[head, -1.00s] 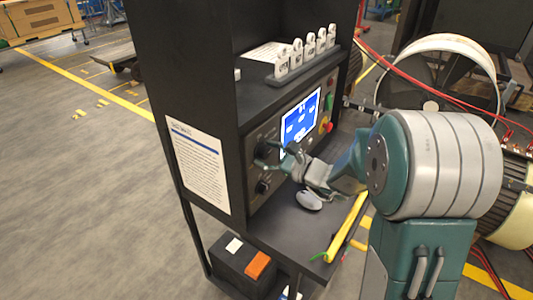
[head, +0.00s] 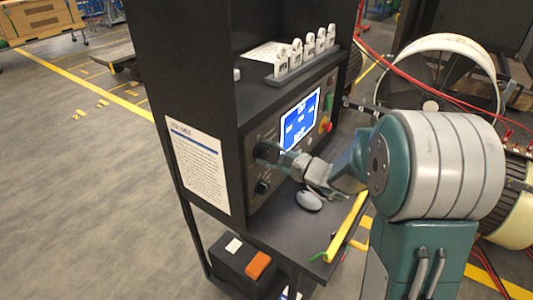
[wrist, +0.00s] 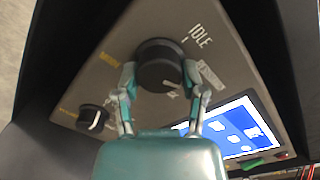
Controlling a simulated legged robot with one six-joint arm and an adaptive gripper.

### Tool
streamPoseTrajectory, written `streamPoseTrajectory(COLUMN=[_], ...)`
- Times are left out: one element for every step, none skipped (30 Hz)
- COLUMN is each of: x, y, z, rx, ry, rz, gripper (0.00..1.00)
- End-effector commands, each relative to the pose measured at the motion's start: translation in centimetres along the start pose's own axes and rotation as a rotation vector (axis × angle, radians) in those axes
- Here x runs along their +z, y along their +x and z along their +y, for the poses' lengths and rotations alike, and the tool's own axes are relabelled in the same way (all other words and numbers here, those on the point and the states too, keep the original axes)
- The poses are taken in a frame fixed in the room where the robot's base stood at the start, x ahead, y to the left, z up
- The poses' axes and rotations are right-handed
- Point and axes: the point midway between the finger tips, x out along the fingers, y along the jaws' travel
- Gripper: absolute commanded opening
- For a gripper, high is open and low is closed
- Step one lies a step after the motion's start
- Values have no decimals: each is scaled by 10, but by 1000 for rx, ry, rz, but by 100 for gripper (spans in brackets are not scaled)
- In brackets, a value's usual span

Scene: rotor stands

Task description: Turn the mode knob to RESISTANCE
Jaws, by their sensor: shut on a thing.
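The upper black knob (wrist: 158,62) is on the dark front panel (wrist: 85,75) of the console. In the wrist view, IDLE is printed at its upper right, and smaller lettering at its right is too blurred to read. A small pale mark shows on the knob's lower right edge. My gripper (wrist: 159,78) is shut on this knob, one finger on each side. In the head view my gripper (head: 268,153) reaches the panel from the right and partly hides the knob. A second, lower knob (wrist: 93,118) also shows in the head view (head: 263,187).
A lit blue screen (head: 299,121) is right of the knob, with a green button and a red button (head: 327,127) beyond. A shelf below holds a grey mouse (head: 309,200) and a yellow bar (head: 346,228). White tags (head: 308,50) stand above the panel.

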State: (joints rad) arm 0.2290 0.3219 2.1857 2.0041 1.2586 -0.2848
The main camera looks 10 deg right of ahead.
Motion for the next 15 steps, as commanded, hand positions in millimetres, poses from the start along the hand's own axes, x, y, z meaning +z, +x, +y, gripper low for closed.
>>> streamPoseTrajectory(x=[0, 0, 0, 0, 0, 0, 0, 0, 0, 0, 0, 0, 0, 0, 0], y=[0, 0, 0, 0, 0, 0, 0, 0, 0, 0, 0, 0, 0, 0, 0], z=[1, 1, 1, 1, 1, 1, 1, 1, 1, 1, 1, 1, 1, 2, 2], rx=[3, 4, 4, 5, 5, 6, 6, 7, 7, 8, 8, 9, 9, 9, 10], ry=[-37, -62, -95, -119, -142, -171, -192, -213, -238, -256, -273, -294, -308, -321, -337], rz=[1, 1, 2, 3, 4, 5, 5, 6, 6, 7, 7, 8, 8, 8, 9], gripper=[6, 6, 6, 6, 6, 6, 6, 6, 6, 6, 6, 6, 6, 6, 6])
